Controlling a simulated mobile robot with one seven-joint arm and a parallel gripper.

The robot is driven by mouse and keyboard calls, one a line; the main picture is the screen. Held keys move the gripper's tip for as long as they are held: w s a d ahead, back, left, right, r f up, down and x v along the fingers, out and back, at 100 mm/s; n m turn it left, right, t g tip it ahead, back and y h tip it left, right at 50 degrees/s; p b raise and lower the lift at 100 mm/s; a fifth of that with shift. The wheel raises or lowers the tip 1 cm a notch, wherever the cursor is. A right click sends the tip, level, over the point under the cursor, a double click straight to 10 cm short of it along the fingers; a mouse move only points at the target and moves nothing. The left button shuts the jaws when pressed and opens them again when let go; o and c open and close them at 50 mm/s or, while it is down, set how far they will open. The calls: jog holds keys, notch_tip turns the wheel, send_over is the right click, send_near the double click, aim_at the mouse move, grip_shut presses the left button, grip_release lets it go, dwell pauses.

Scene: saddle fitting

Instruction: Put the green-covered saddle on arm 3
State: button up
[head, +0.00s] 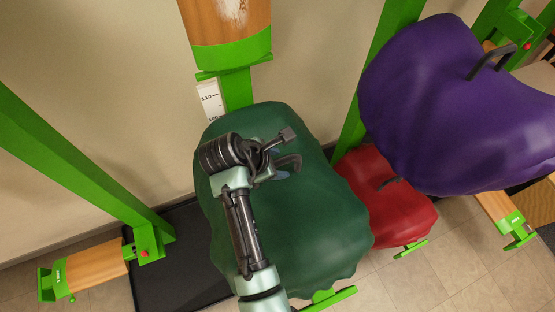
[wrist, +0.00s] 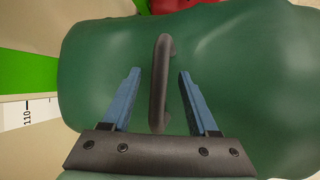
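The green-covered saddle (head: 310,215) fills the middle of the head view; a green bracket end shows below it. In the wrist view the saddle (wrist: 230,80) fills most of the picture, with a dark bar handle (wrist: 161,95) on its top. My gripper (wrist: 159,72) is open, its two blue fingers on either side of the handle with gaps between. In the head view my gripper (head: 283,160) is over the saddle's top, partly hidden by my wrist. I cannot read which arm is arm 3.
A purple-covered saddle (head: 460,110) is at upper right and a red-covered saddle (head: 395,205) sits lower, just right of the green one. A bare wooden arm (head: 95,268) is at lower left, another (head: 228,20) at the top. A green post (head: 70,155) slants at left.

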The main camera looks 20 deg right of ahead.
jog(key=shift+s+f, duration=0.1)
jog(key=shift+f, duration=0.2)
jog(key=b+v, duration=0.2)
jog(key=v, duration=1.1)
jog(key=shift+r+b, duration=0.25)
jog(key=shift+b, duration=0.1)
